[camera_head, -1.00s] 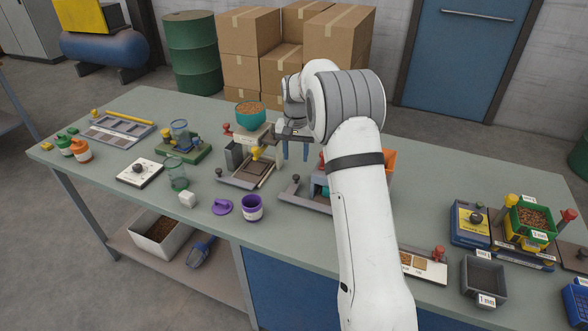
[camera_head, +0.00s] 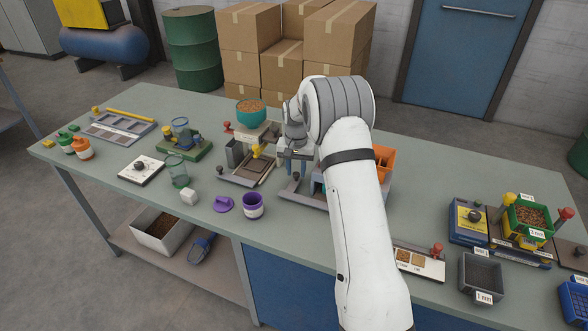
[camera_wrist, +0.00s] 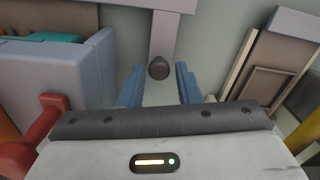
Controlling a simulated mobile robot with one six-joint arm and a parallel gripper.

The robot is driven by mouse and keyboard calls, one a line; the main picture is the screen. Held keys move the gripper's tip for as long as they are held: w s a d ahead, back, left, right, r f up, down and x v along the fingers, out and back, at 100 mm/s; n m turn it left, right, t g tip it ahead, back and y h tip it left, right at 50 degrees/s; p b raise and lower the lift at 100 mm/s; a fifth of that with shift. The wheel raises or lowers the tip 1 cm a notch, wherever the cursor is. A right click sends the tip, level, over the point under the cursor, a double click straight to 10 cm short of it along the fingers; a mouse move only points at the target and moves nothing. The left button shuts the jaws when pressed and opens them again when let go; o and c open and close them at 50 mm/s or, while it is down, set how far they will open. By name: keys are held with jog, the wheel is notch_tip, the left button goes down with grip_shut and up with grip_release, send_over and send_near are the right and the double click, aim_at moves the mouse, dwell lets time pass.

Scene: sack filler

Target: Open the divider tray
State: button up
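My gripper (camera_head: 295,165) points down over the middle of the bench, its two blue fingers apart. In the wrist view the fingers (camera_wrist: 160,88) stand on either side of a dark round knob (camera_wrist: 159,67), with gaps visible. In the head view the knob (camera_head: 296,176) shows just below the fingers, and my arm hides much of the housing. I cannot tell for certain whether this bar belongs to the divider tray.
A red lever (camera_wrist: 45,125) stands close on the left in the wrist view. A purple cup (camera_head: 252,205) stands in front. A compartmented grey tray (camera_head: 118,128) lies far left.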

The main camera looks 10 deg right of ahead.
grip_shut()
